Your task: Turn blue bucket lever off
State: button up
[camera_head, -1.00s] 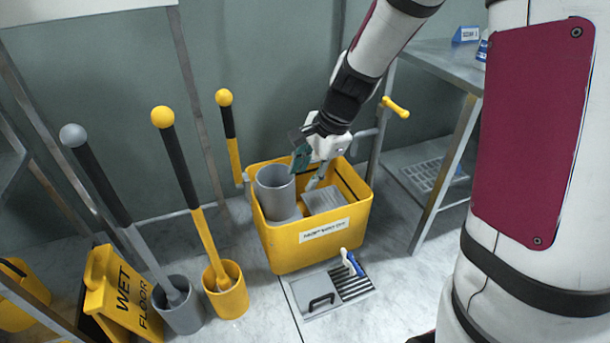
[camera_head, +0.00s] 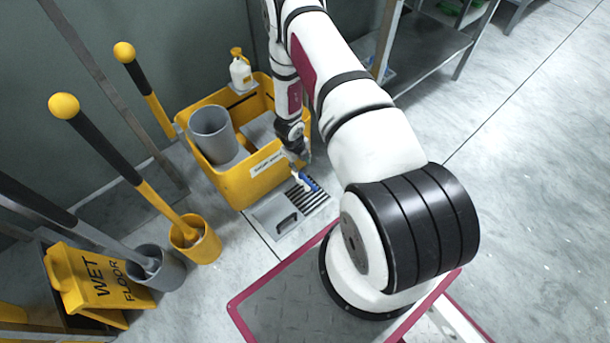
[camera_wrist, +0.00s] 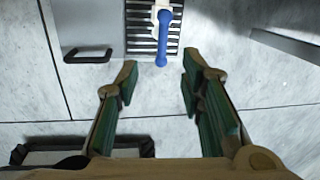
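A lever with a blue handle (camera_head: 310,184) and a white base sits on a grey slotted floor drain (camera_head: 266,213). The lever lies beyond the fingertips, in line with the gap. No bucket that is itself blue shows.
The yellow bucket holds a grey cylinder (camera_head: 212,136); a white bottle (camera_head: 241,74) stands at its back. Yellow and grey plunger-like tools and a wet floor sign (camera_head: 98,280) stand left. A metal table (camera_head: 425,50) is behind right. Open floor lies right.

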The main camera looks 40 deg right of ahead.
aim_at(309, 183)
jog(key=shift+m+g, duration=0.3)
jog(key=shift+m, duration=0.1)
jog(key=d+f+b, duration=0.1)
jog(key=f, duration=0.4)
jog(key=s+d+f+b, duration=0.1)
jog(key=f+b, duration=0.1)
jog(key=f, duration=0.3)
jog(key=d+f+b, duration=0.1)
jog(key=f+b, duration=0.1)
jog(key=f, duration=0.3)
jog(key=shift+s+d+f, duration=0.1)
jog(key=shift+s+f, duration=0.05)
jog(key=shift+f, duration=0.05)
grip_shut()
